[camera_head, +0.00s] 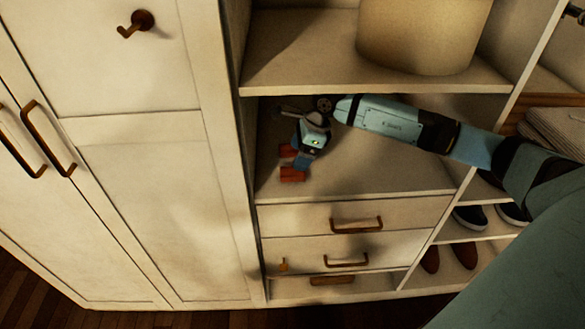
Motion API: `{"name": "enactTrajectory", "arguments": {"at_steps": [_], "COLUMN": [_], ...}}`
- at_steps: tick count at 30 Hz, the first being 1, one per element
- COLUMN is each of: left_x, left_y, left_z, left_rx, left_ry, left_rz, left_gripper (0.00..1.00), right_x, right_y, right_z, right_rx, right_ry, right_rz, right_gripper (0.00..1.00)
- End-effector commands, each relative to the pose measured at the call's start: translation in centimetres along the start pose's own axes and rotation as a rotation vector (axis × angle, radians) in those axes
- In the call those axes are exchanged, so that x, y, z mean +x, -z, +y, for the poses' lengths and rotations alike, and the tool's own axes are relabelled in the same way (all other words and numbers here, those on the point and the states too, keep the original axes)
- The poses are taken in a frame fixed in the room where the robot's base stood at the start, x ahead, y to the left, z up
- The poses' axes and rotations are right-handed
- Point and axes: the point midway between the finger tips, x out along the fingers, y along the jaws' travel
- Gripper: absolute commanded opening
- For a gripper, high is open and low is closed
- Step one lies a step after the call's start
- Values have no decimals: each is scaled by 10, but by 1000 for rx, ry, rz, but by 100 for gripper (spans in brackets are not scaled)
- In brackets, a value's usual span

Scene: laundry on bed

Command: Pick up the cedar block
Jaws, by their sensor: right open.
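My right gripper (289,162) is in the open compartment of the white cabinet. A small orange-tan piece (282,265) shows lower down, at the left end of the second drawer front. My left gripper is not in view.
A shelf (375,75) with a large beige bin (420,35) is above my right arm. Drawers with brown handles (356,224) are below. Closed white doors (150,200) stand at left. Shoes (470,217) and folded cloth (555,130) are at right.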

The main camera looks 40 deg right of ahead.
Motion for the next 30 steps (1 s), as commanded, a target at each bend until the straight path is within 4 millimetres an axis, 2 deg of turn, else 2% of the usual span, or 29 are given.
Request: {"name": "enactTrajectory", "arguments": {"at_steps": [10, 18, 25, 30], "left_x": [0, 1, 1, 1], "left_y": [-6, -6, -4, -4], "left_z": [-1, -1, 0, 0], "left_rx": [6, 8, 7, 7], "left_ry": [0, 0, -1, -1], "left_rz": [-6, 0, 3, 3], "left_gripper": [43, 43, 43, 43], "right_x": [34, 70, 72, 72], "right_y": [-4, -8, -8, -8], "right_z": [-1, -4, -5, -4], "right_rx": [-1, 0, 0, 0], "right_ry": [-3, -2, -1, -1], "right_rz": [-2, -3, -2, -2], "right_gripper": [78, 78, 78, 39]}}
